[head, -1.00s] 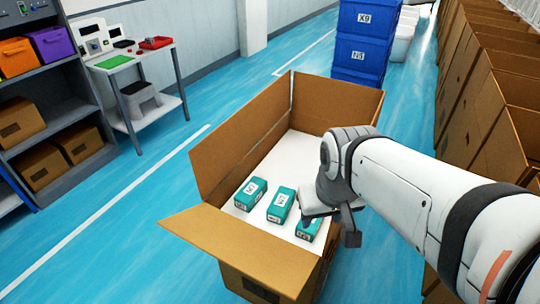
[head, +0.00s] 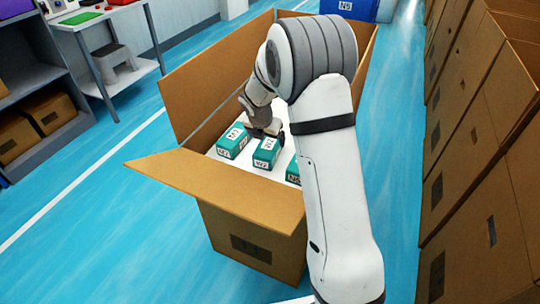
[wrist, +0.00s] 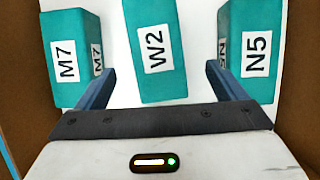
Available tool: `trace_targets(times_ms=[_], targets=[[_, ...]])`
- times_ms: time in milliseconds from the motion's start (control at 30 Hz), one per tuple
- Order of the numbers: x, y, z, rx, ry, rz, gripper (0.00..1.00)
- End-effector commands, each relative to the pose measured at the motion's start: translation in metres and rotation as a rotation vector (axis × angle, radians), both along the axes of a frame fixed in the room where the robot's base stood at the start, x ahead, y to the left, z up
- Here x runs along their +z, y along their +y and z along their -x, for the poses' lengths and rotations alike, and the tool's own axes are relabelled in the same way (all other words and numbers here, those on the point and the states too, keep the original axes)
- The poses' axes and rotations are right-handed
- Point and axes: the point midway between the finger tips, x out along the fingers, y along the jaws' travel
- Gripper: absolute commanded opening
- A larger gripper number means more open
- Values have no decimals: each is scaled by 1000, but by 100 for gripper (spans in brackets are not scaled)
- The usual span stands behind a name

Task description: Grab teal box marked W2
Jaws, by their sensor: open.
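The teal box marked W2 (wrist: 155,50) is the middle of three teal boxes, and its label faces the wrist camera. In the head view the W2 box (head: 266,153) lies on the white floor of an open cardboard box (head: 230,220). My gripper (wrist: 158,68) is open and empty, with a dark finger to either side of the W2 box's near end in the wrist view. In the head view my gripper (head: 268,130) is low inside the carton, close to the W2 box's far end. I cannot tell whether the fingers touch anything.
A teal box marked M7 (wrist: 70,60) is on the left and one marked N5 (wrist: 252,50) on the right, each near a finger. Carton walls and open flaps (head: 200,172) surround the boxes. Large cardboard boxes (head: 480,170) line the right side.

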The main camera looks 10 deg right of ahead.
Motion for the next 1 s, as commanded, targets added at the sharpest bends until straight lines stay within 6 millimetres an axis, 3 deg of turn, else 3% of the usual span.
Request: trace_targets(times_ms=[33, 167, 467, 700, 1000], targets=[[-11, 1, -4, 38, 7, 14, 91], [-26, 1, -11, 85, 14, 30, 91], [-52, -6, -19, 83, 13, 30, 91], [-86, -14, -29, 82, 15, 29, 91], [-88, -15, -31, 81, 13, 29, 88]])
